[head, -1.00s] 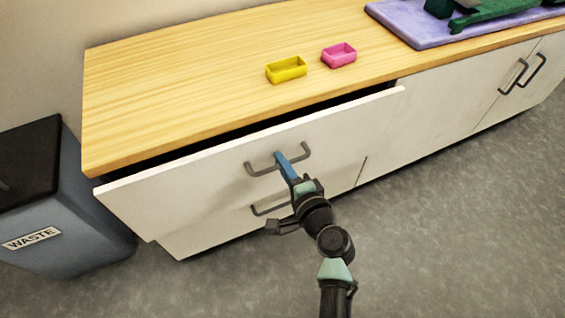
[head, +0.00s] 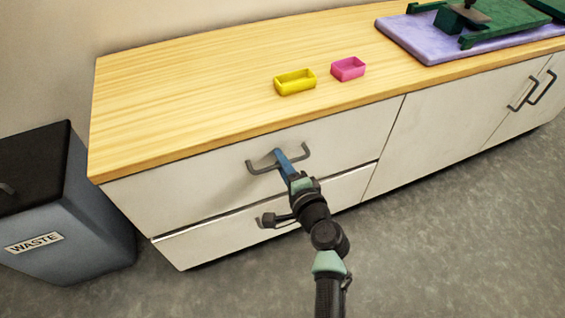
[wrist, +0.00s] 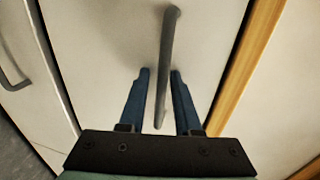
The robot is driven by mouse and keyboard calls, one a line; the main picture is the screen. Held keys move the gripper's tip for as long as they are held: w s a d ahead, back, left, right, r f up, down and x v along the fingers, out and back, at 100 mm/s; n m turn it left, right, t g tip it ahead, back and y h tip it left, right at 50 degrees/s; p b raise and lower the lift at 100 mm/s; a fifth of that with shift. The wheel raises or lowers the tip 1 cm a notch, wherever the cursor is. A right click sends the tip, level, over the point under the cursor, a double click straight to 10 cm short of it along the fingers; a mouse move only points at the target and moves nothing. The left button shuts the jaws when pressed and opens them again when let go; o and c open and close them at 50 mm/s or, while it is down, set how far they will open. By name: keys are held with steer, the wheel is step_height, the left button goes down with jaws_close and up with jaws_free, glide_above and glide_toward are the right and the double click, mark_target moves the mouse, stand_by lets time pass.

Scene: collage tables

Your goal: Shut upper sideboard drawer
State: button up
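The upper drawer front (head: 210,185) of the sideboard, pale and flat, sits flush under the wooden top in the head view, with no dark gap above it. Its grey bar handle (head: 262,168) is at the middle of the front. My gripper (head: 279,156) is at this handle, with its blue fingers pointing at the drawer front. In the wrist view my gripper (wrist: 160,73) has its two fingers apart, one on each side of the handle bar (wrist: 168,45). A space shows between the left finger and the bar.
The lower drawer (head: 215,240) is below, its handle partly hidden by my arm. A waste bin (head: 75,225) stands left of the sideboard. A yellow tray (head: 295,85), a pink tray (head: 348,69) and a purple mat (head: 425,48) are on top. Grey floor is clear in front.

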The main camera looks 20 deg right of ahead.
steer(key=shift+r, duration=0.4)
steer(key=p+v, duration=0.3)
steer(key=v, duration=0.9)
steer(key=shift+s+f, duration=0.25)
steer(key=shift+s, duration=0.25)
steer(key=w+a+r+n+t, duration=0.1)
steer(key=w+a+r+n, duration=0.25)
steer(key=r, duration=0.75)
steer(key=w+a+r+n+t, duration=0.25)
steer(key=r+n, duration=0.25)
steer(key=r, duration=0.5)
steer(key=w+a+r+n+t, duration=0.1)
steer(key=w+a+r+n, duration=0.25)
steer(key=r, duration=0.75)
steer(key=s+a+r+n+t, duration=0.2)
steer(key=s+r, duration=0.3)
steer(key=r, duration=0.4)
steer(key=s+a+r+n+t, duration=0.2)
steer(key=s+a+r+t, duration=0.15)
steer(key=r, duration=0.55)
steer(key=s+a+r+n+t, duration=0.2)
steer(key=s+r, duration=0.3)
steer(key=r, duration=0.4)
step_height(320, 180, up, 36)
steer(key=p, duration=3.6)
steer(key=shift+d+h+p, duration=0.15)
steer(key=shift+h+p, duration=0.15)
steer(key=shift+p, duration=0.1)
